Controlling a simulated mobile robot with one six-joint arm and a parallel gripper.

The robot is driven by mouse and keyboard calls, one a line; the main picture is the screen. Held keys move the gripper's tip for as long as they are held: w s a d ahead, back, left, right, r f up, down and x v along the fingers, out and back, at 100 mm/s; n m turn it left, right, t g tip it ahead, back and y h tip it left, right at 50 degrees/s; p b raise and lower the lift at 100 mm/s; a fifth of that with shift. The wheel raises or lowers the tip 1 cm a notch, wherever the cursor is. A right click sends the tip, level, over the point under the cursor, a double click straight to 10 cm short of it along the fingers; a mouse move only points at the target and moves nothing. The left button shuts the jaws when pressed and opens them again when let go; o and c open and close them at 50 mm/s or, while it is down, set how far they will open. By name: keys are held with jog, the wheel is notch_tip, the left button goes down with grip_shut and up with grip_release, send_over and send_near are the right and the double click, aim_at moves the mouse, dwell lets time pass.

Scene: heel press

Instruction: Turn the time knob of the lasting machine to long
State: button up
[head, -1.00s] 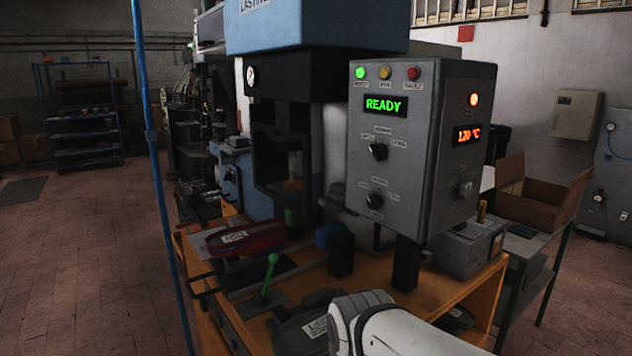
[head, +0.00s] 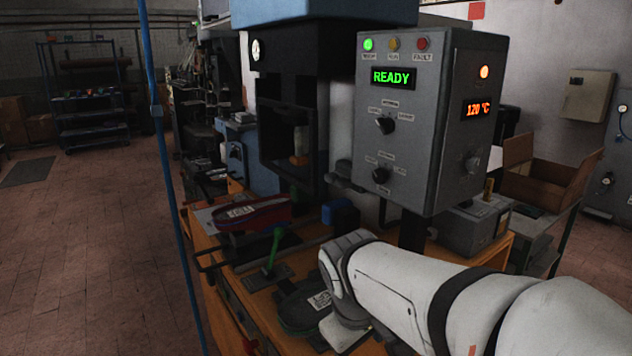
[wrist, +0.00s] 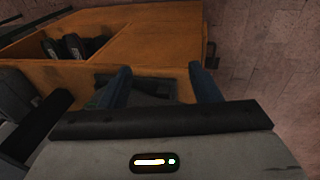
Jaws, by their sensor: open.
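The lasting machine's grey control box (head: 430,80) stands right of the press in the head view. Its front carries two black knobs, an upper knob (head: 385,125) and a lower knob (head: 379,175), each with small labels around it. The labels are too small to tell which knob is time or its exact setting. Another knob (head: 472,163) is on the right side face. The display (head: 393,77) reads READY and the green lamp is lit. My gripper (wrist: 160,86) is open and empty in the wrist view, away from the knobs. Its fingers are not visible in the head view.
The orange bench (head: 262,303) holds a red shoe (head: 252,213), a green-handled lever (head: 273,252) and a dark labelled piece (head: 302,308) beside my arm. A blue pole (head: 165,190) stands at left. A cardboard box (head: 548,170) is at right.

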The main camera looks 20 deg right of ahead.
jog(key=w+d+r+n+h+b, duration=0.2)
jog(key=w+d+n+h, duration=0.3)
jog(key=w, duration=0.3)
jog(key=n+t+h+b, duration=0.45)
jog(key=n+h, duration=0.55)
jog(key=n, duration=0.5)
send_near(377, 177)
jog(key=x, duration=0.8)
jog(key=shift+r, duration=0.1)
jog(key=shift+c, duration=0.3)
jog(key=c, duration=0.9)
